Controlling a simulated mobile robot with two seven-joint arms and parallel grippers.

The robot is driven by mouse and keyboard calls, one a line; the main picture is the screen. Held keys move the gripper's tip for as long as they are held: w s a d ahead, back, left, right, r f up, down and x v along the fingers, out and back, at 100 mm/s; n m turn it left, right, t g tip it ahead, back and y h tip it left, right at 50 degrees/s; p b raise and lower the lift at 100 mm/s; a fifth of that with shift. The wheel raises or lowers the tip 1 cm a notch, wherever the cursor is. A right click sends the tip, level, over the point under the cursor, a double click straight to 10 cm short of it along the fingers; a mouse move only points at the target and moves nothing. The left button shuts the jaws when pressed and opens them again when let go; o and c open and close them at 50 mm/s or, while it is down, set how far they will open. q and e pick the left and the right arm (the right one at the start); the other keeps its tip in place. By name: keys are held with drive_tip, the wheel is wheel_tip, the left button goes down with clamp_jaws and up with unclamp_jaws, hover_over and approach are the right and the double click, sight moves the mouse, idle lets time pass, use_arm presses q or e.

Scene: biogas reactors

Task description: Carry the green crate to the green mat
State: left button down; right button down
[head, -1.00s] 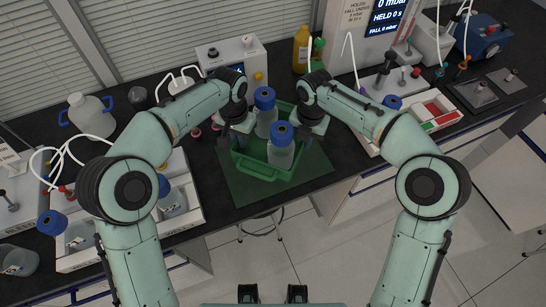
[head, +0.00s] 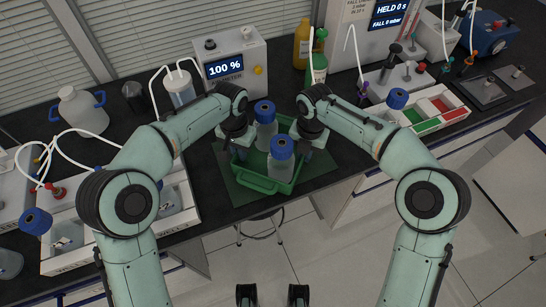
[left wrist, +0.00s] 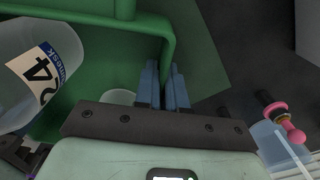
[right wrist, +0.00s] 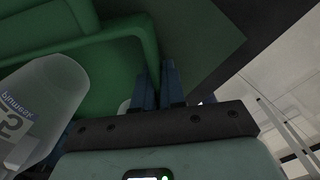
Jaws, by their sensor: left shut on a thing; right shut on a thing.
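The green crate (head: 265,184) is over the green mat (head: 318,169) on the black bench in the head view. I cannot tell whether it touches the mat. Two clear bottles with blue caps, a rear one (head: 266,134) and a front one (head: 281,168), stand in it. My left gripper (head: 240,152) is shut on the crate's left wall, also seen in the left wrist view (left wrist: 166,85). My right gripper (head: 306,150) is shut on its right wall, also seen in the right wrist view (right wrist: 172,85). The mat's middle is hidden under the crate.
Behind the crate stand a meter box (head: 229,58) reading 100 %, a green bottle (head: 316,68) and a yellow bottle (head: 302,42). A tray with red and green sections (head: 430,112) is at right. A white rack (head: 177,213) is at left.

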use_arm(q)
drive_tip(key=c, duration=1.2)
unclamp_jaws()
drive_tip(key=shift+s, duration=0.1)
use_arm(e)
drive_tip(key=c, duration=1.2)
unclamp_jaws()
use_arm(q)
drive_tip(key=shift+f, duration=0.1)
wheel_tip(320, 180, up, 12)
drive_tip(key=shift+f, duration=0.15)
use_arm(e)
drive_tip(key=shift+r, duration=0.15)
wheel_tip(320, 180, up, 12)
drive_tip(key=shift+f, duration=0.2)
drive_tip(key=shift+s, duration=0.1)
